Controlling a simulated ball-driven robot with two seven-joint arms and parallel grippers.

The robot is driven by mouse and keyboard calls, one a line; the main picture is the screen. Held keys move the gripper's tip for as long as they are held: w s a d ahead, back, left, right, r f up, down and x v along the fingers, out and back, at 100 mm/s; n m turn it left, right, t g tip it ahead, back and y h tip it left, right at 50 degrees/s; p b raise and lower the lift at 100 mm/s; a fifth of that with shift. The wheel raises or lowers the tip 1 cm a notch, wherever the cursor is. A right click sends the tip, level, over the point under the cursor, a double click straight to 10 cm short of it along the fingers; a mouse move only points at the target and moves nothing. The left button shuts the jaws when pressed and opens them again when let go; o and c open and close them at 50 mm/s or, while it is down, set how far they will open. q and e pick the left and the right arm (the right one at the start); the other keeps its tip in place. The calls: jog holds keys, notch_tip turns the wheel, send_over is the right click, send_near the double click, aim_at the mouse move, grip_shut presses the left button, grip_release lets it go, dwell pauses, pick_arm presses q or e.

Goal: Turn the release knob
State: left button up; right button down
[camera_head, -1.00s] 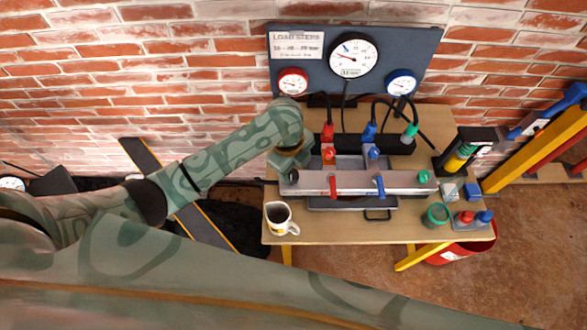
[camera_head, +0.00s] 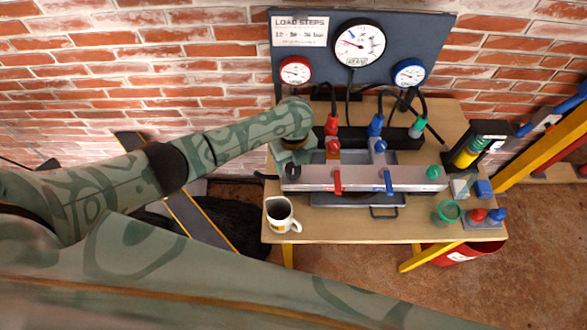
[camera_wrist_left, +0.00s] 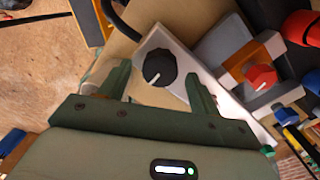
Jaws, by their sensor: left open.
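A round black knob with a white pointer line (camera_wrist_left: 160,68) sits on the left end of a pale metal bar (camera_head: 360,179). In the head view the knob (camera_head: 293,171) shows just in front of my left gripper (camera_head: 294,157). In the left wrist view the open fingers of my left gripper (camera_wrist_left: 158,76) stand on either side of the knob, with gaps visible. I cannot tell whether the fingers reach down to its height. The bar also carries a red lever (camera_head: 337,182), a blue lever (camera_head: 389,182) and a green knob (camera_head: 434,172). My right gripper is not in view.
The bar is on a wooden table (camera_head: 340,230) below a gauge panel (camera_head: 437,50). Hoses with red, blue and green fittings stand behind it. A mug (camera_head: 280,214) stands at the front left, a green cup (camera_head: 446,212) at the front right. The table's front middle is clear.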

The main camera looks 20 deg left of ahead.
pick_arm(q)
notch_tip(320, 180, down, 2)
jog(key=c, duration=1)
jog(key=shift+r, duration=0.1)
